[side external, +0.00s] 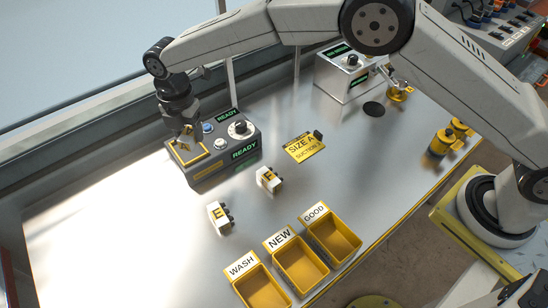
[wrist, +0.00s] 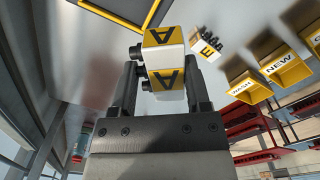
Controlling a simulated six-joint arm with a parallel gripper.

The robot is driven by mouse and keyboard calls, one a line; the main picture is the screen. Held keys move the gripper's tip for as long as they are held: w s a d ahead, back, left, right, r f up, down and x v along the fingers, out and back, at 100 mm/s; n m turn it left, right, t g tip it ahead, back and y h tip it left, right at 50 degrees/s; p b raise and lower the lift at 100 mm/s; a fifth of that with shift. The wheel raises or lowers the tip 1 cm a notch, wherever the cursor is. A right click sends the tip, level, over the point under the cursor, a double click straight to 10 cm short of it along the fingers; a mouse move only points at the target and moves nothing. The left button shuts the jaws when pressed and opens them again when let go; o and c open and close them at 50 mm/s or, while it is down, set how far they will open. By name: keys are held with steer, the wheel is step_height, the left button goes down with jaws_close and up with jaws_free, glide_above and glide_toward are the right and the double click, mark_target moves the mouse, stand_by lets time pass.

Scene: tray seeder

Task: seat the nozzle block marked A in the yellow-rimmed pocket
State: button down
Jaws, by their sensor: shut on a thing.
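My gripper (side external: 186,133) is shut on the white and yellow nozzle block marked A (wrist: 164,38). In the wrist view the block sits between the two fingers (wrist: 163,78), with the letter A on two of its faces. In the side view the block (side external: 183,145) is small and partly hidden by the gripper, over the yellow-rimmed pocket (side external: 190,159) on top of the dark machine (side external: 213,166). In the wrist view a yellow rim edge (wrist: 112,15) shows at the upper left, apart from the block. I cannot tell the exact height of the block over the pocket.
Blocks marked E (side external: 219,216) and F (side external: 269,180) stand on the metal table in front of the machine. Yellow bins marked WASH (side external: 262,286), NEW (side external: 300,266) and GOOD (side external: 335,236) line the front edge. A yellow SIZE A sign (side external: 304,148) lies right of the machine.

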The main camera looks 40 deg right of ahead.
steer(key=shift+w+a+r+n, duration=0.1)
steer(key=shift+w+n, duration=0.85)
steer(key=shift+n, duration=0.8)
steer(key=shift+w+d+r+n, duration=0.15)
steer(key=shift+w+n, duration=0.85)
steer(key=shift+n, duration=0.8)
steer(key=shift+w+a+r+n, duration=0.15)
steer(key=shift+w+n, duration=0.8)
steer(key=shift+n, duration=0.8)
steer(key=shift+f, duration=0.1)
steer(key=shift+f, duration=4.6)
steer(key=shift+s+f, duration=0.2)
steer(key=shift+f, duration=0.85)
steer(key=shift+w+r, duration=0.1)
steer(key=shift+r, duration=0.65)
